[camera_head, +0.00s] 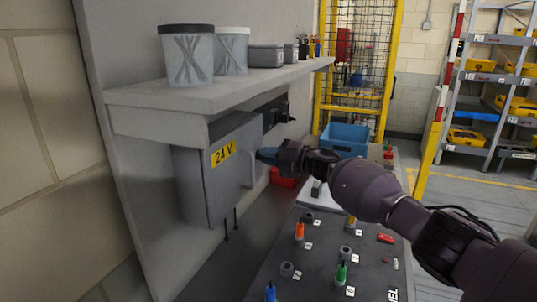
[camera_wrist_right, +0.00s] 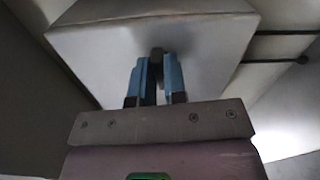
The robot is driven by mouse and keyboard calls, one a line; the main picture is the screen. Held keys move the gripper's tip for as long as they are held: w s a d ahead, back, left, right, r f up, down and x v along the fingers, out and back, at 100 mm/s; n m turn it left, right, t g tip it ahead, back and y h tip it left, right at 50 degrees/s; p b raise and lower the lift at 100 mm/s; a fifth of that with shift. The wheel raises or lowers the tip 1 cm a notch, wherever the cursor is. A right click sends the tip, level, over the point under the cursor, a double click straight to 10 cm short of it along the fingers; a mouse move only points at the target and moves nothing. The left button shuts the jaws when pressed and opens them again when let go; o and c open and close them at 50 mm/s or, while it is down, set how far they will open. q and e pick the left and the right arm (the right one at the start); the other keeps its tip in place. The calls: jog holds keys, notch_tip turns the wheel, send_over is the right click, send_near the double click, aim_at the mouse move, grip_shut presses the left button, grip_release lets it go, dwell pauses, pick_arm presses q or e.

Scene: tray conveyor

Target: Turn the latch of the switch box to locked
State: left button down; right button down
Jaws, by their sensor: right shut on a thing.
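The switch box (camera_head: 205,180) is a grey box with a yellow "24 V" label, fixed to the wall panel under the shelf. My right gripper (camera_head: 264,155) reaches it from the right, with its blue fingers at the box's right side. In the right wrist view the box (camera_wrist_right: 100,50) fills the upper middle. There my right gripper (camera_wrist_right: 157,65) is shut on a small dark latch (camera_wrist_right: 157,54) that stands out from the box face. The fingers hide much of the latch, and its setting cannot be read. My left gripper is not in view.
A shelf (camera_head: 150,97) above the box holds tubs and small containers. Below right is a dark panel (camera_head: 325,265) with coloured plugs and sockets. A red bin (camera_head: 282,178) and a blue crate (camera_head: 346,137) lie beyond. Two black cable ends (camera_head: 226,232) hang under the box.

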jog(key=shift+m, duration=0.6)
jog(key=shift+f, duration=0.1)
jog(key=c, duration=1.2)
grip_release()
jog(key=shift+o, duration=0.2)
jog(key=shift+d, duration=0.1)
jog(key=v, duration=1)
jog(key=shift+s+d, duration=0.15)
jog(key=shift+d, duration=0.15)
